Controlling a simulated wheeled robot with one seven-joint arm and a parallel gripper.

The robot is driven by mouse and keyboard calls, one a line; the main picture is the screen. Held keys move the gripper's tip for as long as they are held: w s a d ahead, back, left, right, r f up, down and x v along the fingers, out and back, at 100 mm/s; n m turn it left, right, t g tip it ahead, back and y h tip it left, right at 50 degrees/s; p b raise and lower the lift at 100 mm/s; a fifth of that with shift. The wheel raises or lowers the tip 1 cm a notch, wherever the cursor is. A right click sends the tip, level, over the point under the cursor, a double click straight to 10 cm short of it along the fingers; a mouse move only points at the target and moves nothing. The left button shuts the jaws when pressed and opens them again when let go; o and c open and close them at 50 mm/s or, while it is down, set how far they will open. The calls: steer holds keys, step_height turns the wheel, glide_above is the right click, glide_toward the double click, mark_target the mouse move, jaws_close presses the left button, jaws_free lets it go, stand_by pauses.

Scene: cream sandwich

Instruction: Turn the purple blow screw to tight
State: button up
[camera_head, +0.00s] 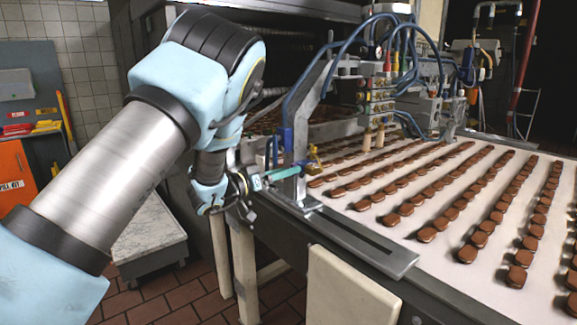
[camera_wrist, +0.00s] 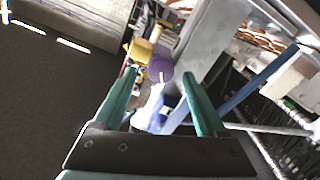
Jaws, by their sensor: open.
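The purple screw (camera_wrist: 160,69) shows as a round purple knob in the wrist view, just beyond or level with my fingertips and in line with the gap between them. A yellow knob (camera_wrist: 140,50) sits beside it, to the upper left. My gripper (camera_wrist: 161,78) is open, with a green finger on each side and nothing held. In the head view my gripper (camera_head: 297,169) reaches right to the metal bracket at the conveyor's near edge, close to a brass-yellow fitting (camera_head: 314,156). I cannot make out the purple screw clearly there.
A grey metal bracket (camera_head: 303,118) and a blue post (camera_head: 287,139) stand close to my gripper. The conveyor belt (camera_head: 375,208) carries rows of chocolate-coated biscuits. Blue hoses and valves (camera_head: 378,95) rise behind. A marble-topped block (camera_head: 150,229) stands at lower left.

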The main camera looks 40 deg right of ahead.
steer(key=shift+d, duration=0.85)
jaws_close()
